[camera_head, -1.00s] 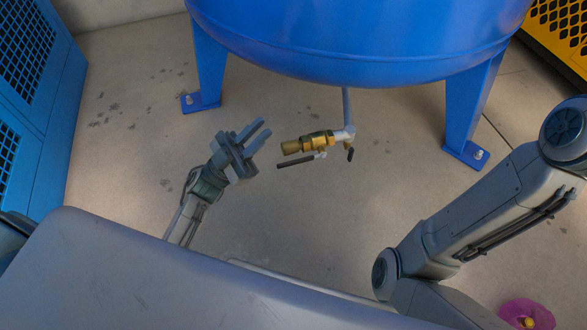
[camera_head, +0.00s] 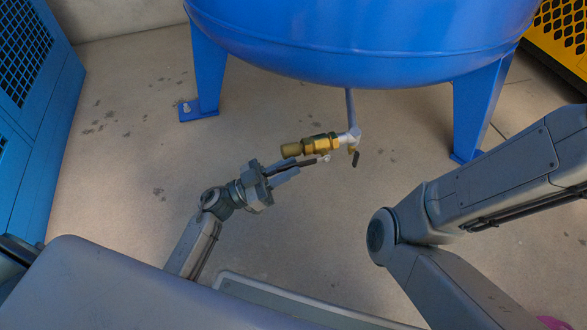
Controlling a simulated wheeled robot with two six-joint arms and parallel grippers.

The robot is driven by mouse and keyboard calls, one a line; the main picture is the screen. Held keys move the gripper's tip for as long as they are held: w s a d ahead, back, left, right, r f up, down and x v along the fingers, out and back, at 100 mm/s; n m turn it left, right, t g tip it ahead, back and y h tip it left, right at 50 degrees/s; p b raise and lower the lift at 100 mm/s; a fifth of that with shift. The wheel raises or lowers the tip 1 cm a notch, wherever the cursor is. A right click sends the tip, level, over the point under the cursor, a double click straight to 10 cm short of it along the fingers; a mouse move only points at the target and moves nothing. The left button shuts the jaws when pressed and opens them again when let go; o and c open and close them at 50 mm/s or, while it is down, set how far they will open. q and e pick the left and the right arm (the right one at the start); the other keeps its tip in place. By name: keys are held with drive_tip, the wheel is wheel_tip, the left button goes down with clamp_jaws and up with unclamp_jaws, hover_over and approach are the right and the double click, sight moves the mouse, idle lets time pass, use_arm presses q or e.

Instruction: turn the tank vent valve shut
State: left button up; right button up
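The vent valve (camera_head: 318,145) is a brass body on a grey fitting at the end of a thin pipe under the blue tank (camera_head: 350,55). Its black lever handle (camera_head: 306,163) points left, alongside the brass body. My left gripper (camera_head: 290,167) is at the lever, with one finger above and one below it in the picture. The lever's free end runs back between the fingers toward the palm. The fingers look spread; contact with the lever cannot be made out. My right arm shows at the right, but its gripper is out of view.
The tank's blue legs (camera_head: 207,70) stand left and right. A blue mesh cabinet (camera_head: 30,120) is at the left, a yellow mesh panel (camera_head: 562,35) at the upper right. The floor (camera_head: 130,150) between is mostly clear.

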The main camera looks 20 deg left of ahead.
use_arm(q)
drive_tip(key=shift+x, duration=1)
drive_tip(key=shift+c, duration=0.3)
clamp_jaws()
